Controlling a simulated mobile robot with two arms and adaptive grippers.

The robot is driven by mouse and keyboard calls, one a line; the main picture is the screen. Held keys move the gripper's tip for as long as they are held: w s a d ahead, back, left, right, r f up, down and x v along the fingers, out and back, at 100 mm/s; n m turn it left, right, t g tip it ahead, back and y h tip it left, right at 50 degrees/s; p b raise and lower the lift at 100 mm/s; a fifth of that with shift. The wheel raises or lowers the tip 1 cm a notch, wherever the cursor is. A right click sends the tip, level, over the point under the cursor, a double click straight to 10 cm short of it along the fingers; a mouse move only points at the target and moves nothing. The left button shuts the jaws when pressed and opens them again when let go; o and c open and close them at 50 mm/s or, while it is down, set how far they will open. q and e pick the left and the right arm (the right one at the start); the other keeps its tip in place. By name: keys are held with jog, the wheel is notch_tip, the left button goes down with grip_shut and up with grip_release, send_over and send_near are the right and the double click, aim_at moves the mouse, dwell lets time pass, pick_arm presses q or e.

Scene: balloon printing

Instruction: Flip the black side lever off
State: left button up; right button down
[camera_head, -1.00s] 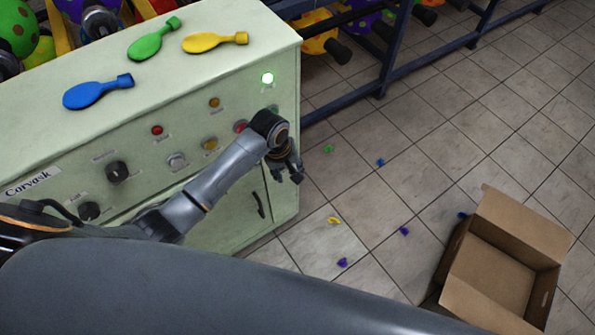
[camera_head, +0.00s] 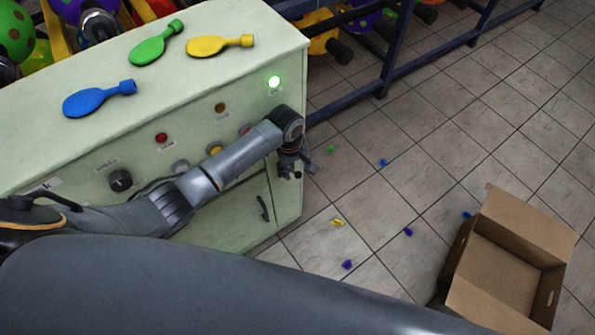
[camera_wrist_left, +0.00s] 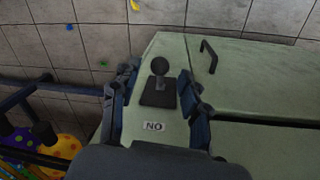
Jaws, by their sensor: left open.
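The black side lever (camera_wrist_left: 161,68) is in the left wrist view, a round knob on a short stem over a dark base plate on the cabinet's narrow green side. A white label (camera_wrist_left: 154,126) beside the plate reads "NO" in this view. My left gripper (camera_wrist_left: 158,82) is open, with one finger on each side of the lever; contact cannot be told. In the head view, my left gripper (camera_head: 297,164) is at the right edge of the green cabinet (camera_head: 235,200), and the lever is hidden there. My right gripper is not in view.
Blue (camera_head: 92,99), green (camera_head: 152,47) and yellow (camera_head: 213,45) balloon shapes lie on the cabinet top. A blue rack (camera_head: 385,60) stands behind. An open cardboard box (camera_head: 497,268) and small scraps are on the tiled floor.

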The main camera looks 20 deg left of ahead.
pick_arm(q)
jog(key=shift+w+d+f, duration=0.1)
jog(key=shift+f, duration=0.95)
grip_shut()
